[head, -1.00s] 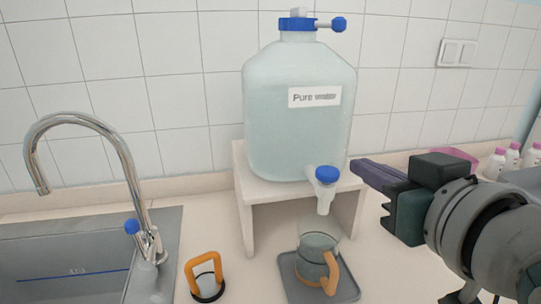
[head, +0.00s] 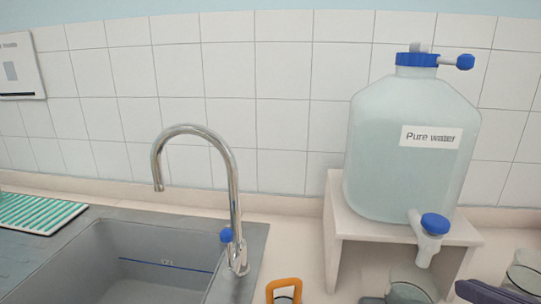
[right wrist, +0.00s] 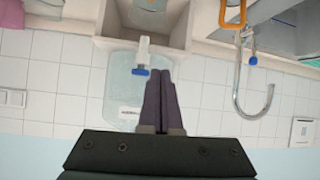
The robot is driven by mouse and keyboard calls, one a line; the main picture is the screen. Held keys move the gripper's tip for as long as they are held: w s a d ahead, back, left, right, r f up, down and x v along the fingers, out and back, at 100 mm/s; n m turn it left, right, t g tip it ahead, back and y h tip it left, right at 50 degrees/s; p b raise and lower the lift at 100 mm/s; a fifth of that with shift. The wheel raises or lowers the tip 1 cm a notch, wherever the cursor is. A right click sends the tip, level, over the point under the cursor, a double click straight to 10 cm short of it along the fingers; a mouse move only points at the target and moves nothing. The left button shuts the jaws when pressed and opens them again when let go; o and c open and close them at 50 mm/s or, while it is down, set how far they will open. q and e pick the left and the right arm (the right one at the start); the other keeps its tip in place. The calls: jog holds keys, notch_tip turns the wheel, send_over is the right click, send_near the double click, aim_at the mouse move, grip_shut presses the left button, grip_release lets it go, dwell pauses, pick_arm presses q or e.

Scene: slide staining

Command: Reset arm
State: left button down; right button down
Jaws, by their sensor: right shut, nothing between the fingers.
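My right gripper (head: 478,291) shows only as dark fingers at the lower right edge of the head view. In the right wrist view its two fingers (right wrist: 160,84) lie together, shut and empty. Beyond them, upside down, is the water jug (right wrist: 115,92) with its blue-handled tap (right wrist: 141,71). In the head view the jug (head: 410,165), labelled "Pure water", stands on a pale stand (head: 345,222). A glass beaker (head: 408,292) is below the tap, partly cut off. My left gripper is not in view.
A sink (head: 150,265) with a curved chrome faucet (head: 232,190) is at left. An orange-handled item (head: 284,284) stands between sink and stand. Another glass vessel (head: 525,272) is at the right edge. A green-striped mat (head: 40,212) lies far left.

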jog(key=s+a+f+n+g+y, duration=0.1)
jog(key=s+a+f+n+g, duration=0.2)
jog(key=s, duration=0.4)
jog(key=s+a+f+g+y, duration=0.1)
jog(key=s+a+f+g, duration=0.15)
jog(key=s+g, duration=0.35)
notch_tip(320, 180, up, 29)
jog(key=d+t+p, duration=0.1)
jog(key=p, duration=2.8)
jog(key=shift+s+p, duration=0.35)
jog(key=shift+s, duration=0.05)
